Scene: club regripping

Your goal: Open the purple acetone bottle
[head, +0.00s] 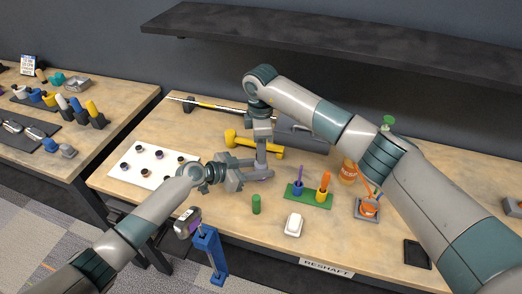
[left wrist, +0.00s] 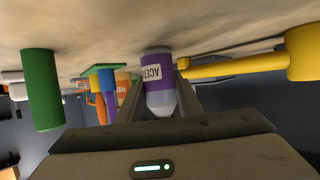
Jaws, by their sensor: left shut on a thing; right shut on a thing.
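The purple acetone bottle (left wrist: 156,72) stands upright on the bench and shows upside down in the left wrist view, with its label and pale shoulder visible. My left gripper (left wrist: 160,88) is shut around its sides. In the head view my left gripper (head: 258,177) reaches in low from the left, and the bottle is almost wholly hidden by the grippers. My right gripper (head: 262,164) points straight down over the bottle's top and is shut there. The cap is hidden, so I cannot see exactly what part it grips.
A yellow mallet (head: 262,150) lies close behind the grippers. A green cylinder (head: 256,204), a green holder (head: 311,203) with brushes, an orange jar (head: 348,173) and a white block (head: 293,225) stand nearby. A blue clamp stand (head: 208,245) rises at the front edge.

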